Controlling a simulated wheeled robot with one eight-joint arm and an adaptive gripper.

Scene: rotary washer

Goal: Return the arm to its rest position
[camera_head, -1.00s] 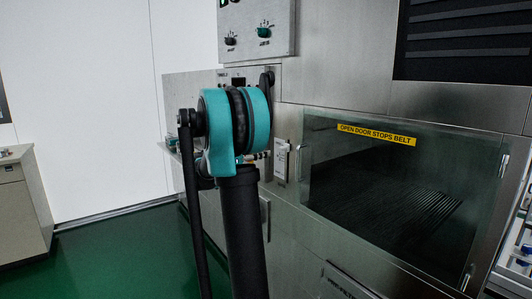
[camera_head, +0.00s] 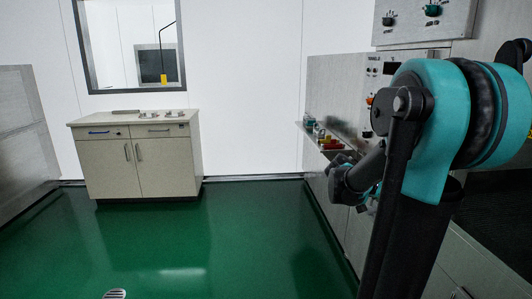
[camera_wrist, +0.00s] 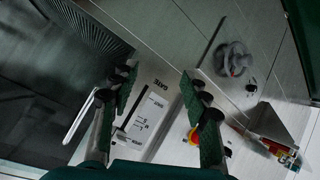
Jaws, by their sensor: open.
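My gripper (camera_wrist: 158,88) shows in the wrist view with its two dark green-padded fingers apart and nothing between them. In the head view my arm (camera_head: 440,130), teal and black, stands bent at the right, close to the washer. Its far links reach down and forward beside the washer front. The gripper's fingers cannot be made out in the head view.
The washer's steel side and control panel (camera_head: 385,85) stand at the right, with a small shelf (camera_head: 340,152) holding coloured items. The glass door's handle (camera_wrist: 82,115) is left of the fingers. A beige cabinet (camera_head: 138,160) stands at the back left. Green floor (camera_head: 220,235) between is clear.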

